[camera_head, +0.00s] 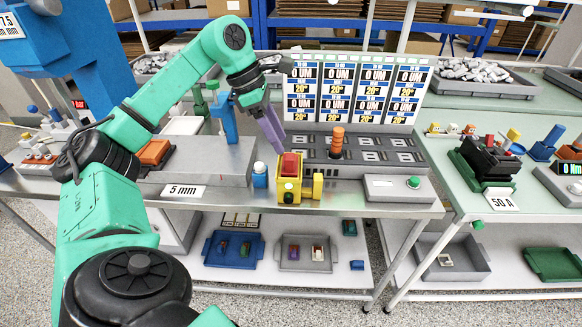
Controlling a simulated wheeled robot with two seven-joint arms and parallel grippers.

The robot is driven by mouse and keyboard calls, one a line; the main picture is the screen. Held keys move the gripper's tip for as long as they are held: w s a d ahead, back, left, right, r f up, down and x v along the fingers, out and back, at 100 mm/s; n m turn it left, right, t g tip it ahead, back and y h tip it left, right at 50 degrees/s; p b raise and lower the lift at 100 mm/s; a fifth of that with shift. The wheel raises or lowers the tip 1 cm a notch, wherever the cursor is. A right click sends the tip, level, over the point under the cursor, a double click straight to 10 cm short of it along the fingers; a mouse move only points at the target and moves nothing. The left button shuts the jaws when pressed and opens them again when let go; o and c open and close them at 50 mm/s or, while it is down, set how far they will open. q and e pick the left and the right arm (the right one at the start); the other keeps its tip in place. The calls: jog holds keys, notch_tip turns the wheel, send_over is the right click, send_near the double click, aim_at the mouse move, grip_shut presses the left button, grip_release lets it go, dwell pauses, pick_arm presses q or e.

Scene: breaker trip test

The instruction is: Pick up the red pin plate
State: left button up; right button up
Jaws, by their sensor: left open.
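A red piece (290,164), which may be the red pin plate, sits on top of a yellow block (289,190) on the steel bench. Its pins cannot be made out. My left gripper (274,134) has purple fingers and is open, just above and behind-left of the red piece. It appears empty, and whether it touches anything is hard to tell. My right gripper is not in view.
A white-blue bottle-like item (260,175) stands left of the yellow block. An orange stacked cylinder (337,141) stands on the dark slotted panel behind it. A grey box with a green button (413,182) is on the right. Trays (307,266) lie on the lower shelf.

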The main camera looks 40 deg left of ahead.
aim_at(288, 156)
pick_arm(q)
jog(key=x, duration=0.7)
jog(key=shift+w+a, duration=0.1)
jog(key=shift+w, duration=0.1)
jog(key=shift+r, duration=0.1)
grip_shut()
